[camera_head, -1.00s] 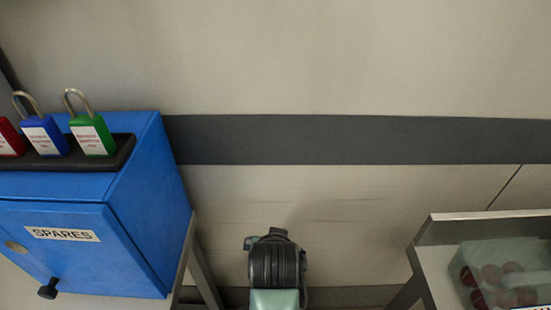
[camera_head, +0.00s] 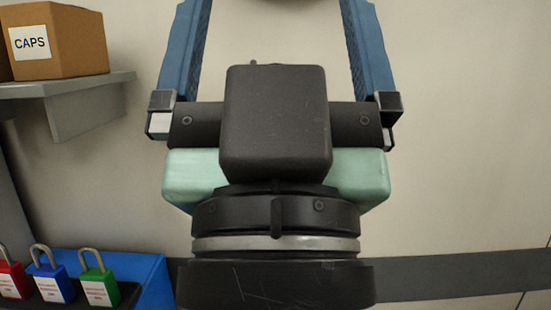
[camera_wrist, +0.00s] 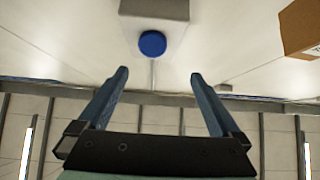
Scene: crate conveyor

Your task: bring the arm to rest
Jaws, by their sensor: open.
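My gripper (camera_wrist: 158,76) is open and empty. In the wrist view its two blue fingers stand well apart with nothing between them. In the head view my gripper (camera_head: 274,20) is large and close, with its fingers pointing up and their tips cut off by the top edge. The wrist hides much of the wall behind it.
A cardboard box (camera_head: 75,50) labelled CAPS sits on a shelf (camera_head: 90,102) above. The wrist view shows a round blue item (camera_wrist: 152,43).

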